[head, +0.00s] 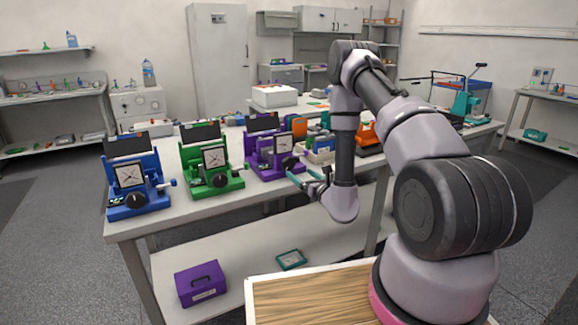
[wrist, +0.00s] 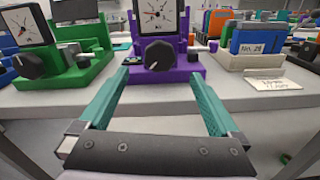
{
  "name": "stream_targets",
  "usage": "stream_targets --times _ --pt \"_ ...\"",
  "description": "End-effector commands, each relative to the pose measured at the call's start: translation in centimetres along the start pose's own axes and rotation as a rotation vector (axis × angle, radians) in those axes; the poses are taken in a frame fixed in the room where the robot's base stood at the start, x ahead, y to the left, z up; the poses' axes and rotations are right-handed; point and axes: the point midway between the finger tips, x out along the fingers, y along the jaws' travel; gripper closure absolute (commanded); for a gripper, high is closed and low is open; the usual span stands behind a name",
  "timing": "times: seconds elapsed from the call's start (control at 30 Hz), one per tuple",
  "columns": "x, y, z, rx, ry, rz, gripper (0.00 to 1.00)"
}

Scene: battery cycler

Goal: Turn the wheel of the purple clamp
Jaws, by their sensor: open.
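The purple clamp (head: 264,167) stands on the bench between the green clamp and the boxes at right. In the wrist view the purple clamp (wrist: 181,70) is straight ahead, with a white dial on its face. Its wheel (wrist: 158,55) is a black knob below the dial, and it also shows in the head view (head: 290,163). My gripper (wrist: 155,85) is open and empty, its two teal fingers pointing at the clamp. The wheel lies beyond the fingertips, roughly centred between them, with no visible contact. In the head view my gripper (head: 300,179) is at the bench's front edge.
A green clamp (head: 229,180) and a blue clamp (head: 153,198) stand to the left on the bench (head: 195,210). A blue box marked No. 28 (wrist: 256,40) and a small label card (wrist: 272,83) are at right. A purple toolbox (head: 201,285) sits on the lower shelf.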

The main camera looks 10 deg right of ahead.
Motion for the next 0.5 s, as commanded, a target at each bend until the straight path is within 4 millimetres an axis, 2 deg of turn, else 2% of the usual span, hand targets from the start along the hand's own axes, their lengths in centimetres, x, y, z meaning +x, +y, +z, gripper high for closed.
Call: stream_targets --times 0.3,0.5 --pt "6.0 0.1 0.0 0.002 -0.002 0.002 0.02" --pt "8.7 0.0 0.0 0.003 -0.001 0.000 0.02"
